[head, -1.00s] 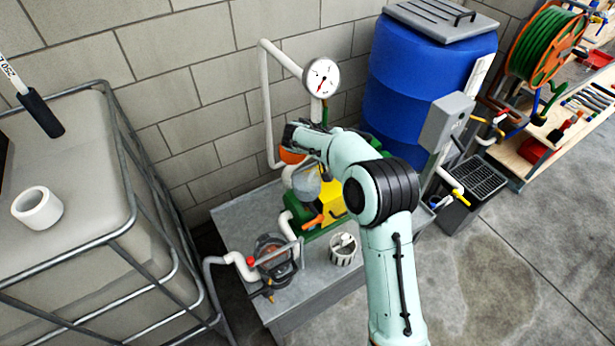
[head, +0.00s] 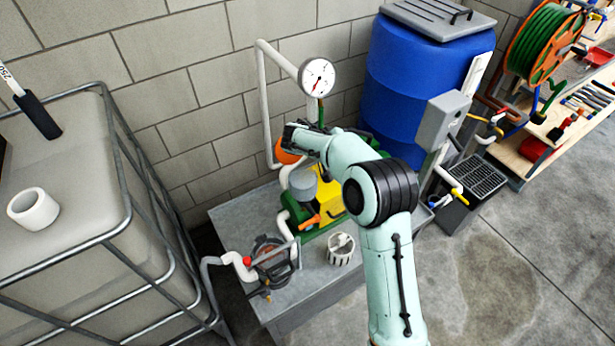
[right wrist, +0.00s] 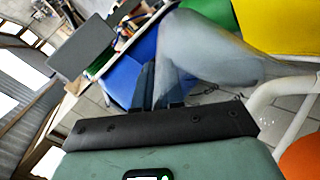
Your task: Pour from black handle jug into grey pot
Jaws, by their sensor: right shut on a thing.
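My right arm comes in from the bottom of the head view, and its gripper (head: 293,132) reaches over the pump on the metal bench. In the right wrist view its dark fingers (right wrist: 160,85) are shut at a translucent grey jug (right wrist: 215,50), which looks tilted. The jug's black handle is not clear there. In the head view a grey round pot (head: 303,185) stands by the yellow part of the pump, below the gripper. I cannot clearly separate the jug from the pot in that view, nor see any liquid flowing. My left gripper is not in view.
White pipes and a pressure gauge (head: 317,77) rise behind the gripper, close to an orange round part (head: 285,150). A white slotted basket (head: 341,248) stands on the bench (head: 240,217). A blue barrel (head: 400,105) and a caged tank (head: 75,230) flank it.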

